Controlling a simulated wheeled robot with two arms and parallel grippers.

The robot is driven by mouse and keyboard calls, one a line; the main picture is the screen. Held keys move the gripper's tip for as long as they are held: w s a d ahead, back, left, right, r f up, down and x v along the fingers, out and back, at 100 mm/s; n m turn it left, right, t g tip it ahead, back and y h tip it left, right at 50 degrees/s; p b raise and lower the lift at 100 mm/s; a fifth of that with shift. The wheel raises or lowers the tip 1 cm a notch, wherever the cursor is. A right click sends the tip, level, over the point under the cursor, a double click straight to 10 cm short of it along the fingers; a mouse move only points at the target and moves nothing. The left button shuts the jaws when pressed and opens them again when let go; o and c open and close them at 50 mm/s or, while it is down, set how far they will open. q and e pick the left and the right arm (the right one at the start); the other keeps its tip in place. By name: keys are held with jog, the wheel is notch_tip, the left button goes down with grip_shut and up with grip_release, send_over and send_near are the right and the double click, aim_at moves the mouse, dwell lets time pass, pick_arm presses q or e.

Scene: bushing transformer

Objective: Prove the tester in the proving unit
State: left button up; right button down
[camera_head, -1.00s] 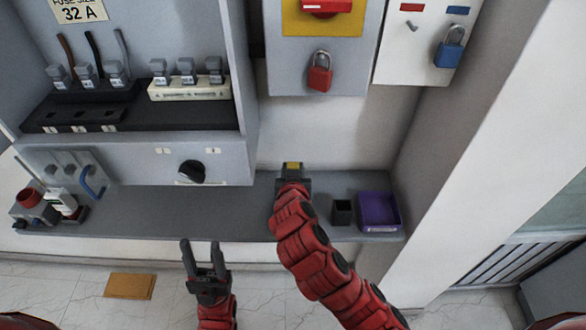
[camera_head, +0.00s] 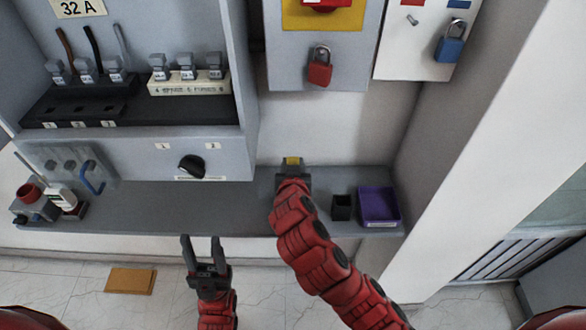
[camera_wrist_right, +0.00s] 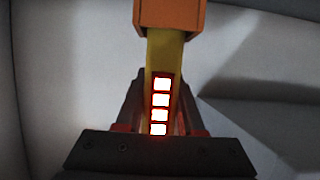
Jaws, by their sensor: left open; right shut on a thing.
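The tester (camera_wrist_right: 160,60) is a yellow stick with several square lights glowing white and red on its face. In the right wrist view it stands between the fingers of my right gripper (camera_wrist_right: 160,130), which is shut on it. An orange block (camera_wrist_right: 170,15) meets its far end; I cannot tell whether it is part of the tester. In the head view a yellow bit of the tester (camera_head: 292,161) shows above my right gripper (camera_head: 292,176), over the shelf by the wall. I cannot identify the proving unit for certain. My left gripper (camera_head: 201,240) is open and empty in front of the shelf.
The grey shelf (camera_head: 160,210) holds a small black cup (camera_head: 341,207) and a purple tray (camera_head: 379,206) at right. A grey box with a red round top (camera_head: 28,193) and a white device (camera_head: 60,199) stand at left. The fuse cabinet (camera_head: 130,155) is above; the shelf's middle is clear.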

notch_tip(320, 180, up, 9)
jog(key=p, duration=0.2)
dwell(0.6)
